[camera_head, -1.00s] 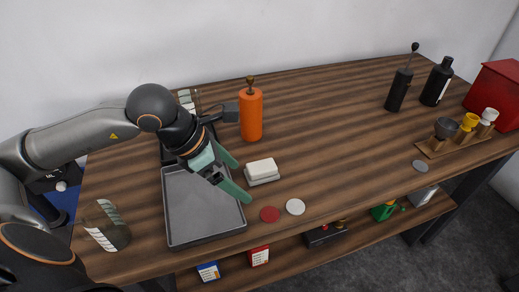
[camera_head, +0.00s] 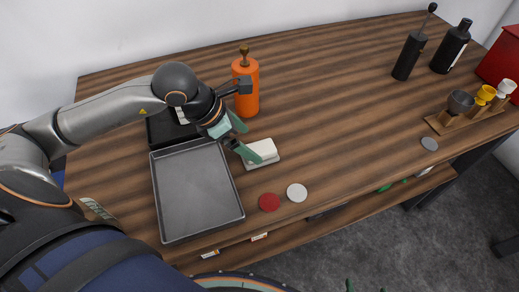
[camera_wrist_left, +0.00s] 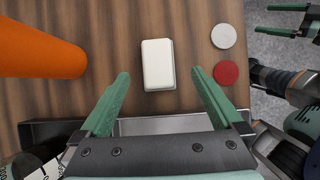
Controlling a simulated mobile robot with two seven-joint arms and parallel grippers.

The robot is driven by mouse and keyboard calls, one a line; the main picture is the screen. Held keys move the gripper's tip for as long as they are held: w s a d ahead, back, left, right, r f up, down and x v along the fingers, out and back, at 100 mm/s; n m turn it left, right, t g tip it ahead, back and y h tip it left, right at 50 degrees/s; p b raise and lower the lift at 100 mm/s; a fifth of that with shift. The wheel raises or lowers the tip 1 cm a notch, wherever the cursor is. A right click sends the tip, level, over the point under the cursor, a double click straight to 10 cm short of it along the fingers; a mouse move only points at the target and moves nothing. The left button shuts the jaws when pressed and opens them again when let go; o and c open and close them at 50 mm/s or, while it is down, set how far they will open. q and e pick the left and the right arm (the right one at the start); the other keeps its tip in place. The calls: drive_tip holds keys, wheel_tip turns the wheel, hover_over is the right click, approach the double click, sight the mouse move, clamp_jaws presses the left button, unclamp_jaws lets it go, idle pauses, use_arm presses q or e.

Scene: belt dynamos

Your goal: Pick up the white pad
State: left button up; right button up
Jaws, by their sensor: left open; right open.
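A flat round white pad (camera_head: 297,193) lies on the wooden table near its front edge, just right of a red pad (camera_head: 269,202). Both show at the right of the left wrist view, the white pad (camera_wrist_left: 223,36) above the red one (camera_wrist_left: 227,72). A white rectangular block (camera_head: 262,151) lies behind them, also seen between my left fingers (camera_wrist_left: 158,64). My left gripper (camera_head: 249,139) is open and empty, pointing down near the block; one finger partly covers it. My right gripper (camera_wrist_left: 278,20) is open and empty, beyond the table's front edge; its fingertips show at the bottom of the head view (camera_head: 366,287).
A grey metal tray (camera_head: 232,205) lies left of the pads. An orange bottle (camera_head: 246,90) stands behind the block. A grey pad (camera_head: 429,144), a wooden rack (camera_head: 440,125) and black bottles (camera_head: 408,57) are to the right. The table's middle is clear.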

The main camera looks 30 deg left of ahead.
sight(259, 148)
use_arm(q)
drive_tip(key=shift+p+x, duration=0.55)
drive_tip(key=shift+x, duration=2.55)
drive_tip(key=shift+w+a+r, duration=0.1)
drive_tip(key=shift+w, duration=0.05)
drive_tip(key=shift+c, duration=0.4)
drive_tip(key=c, duration=1.5)
drive_tip(key=shift+r, duration=0.1)
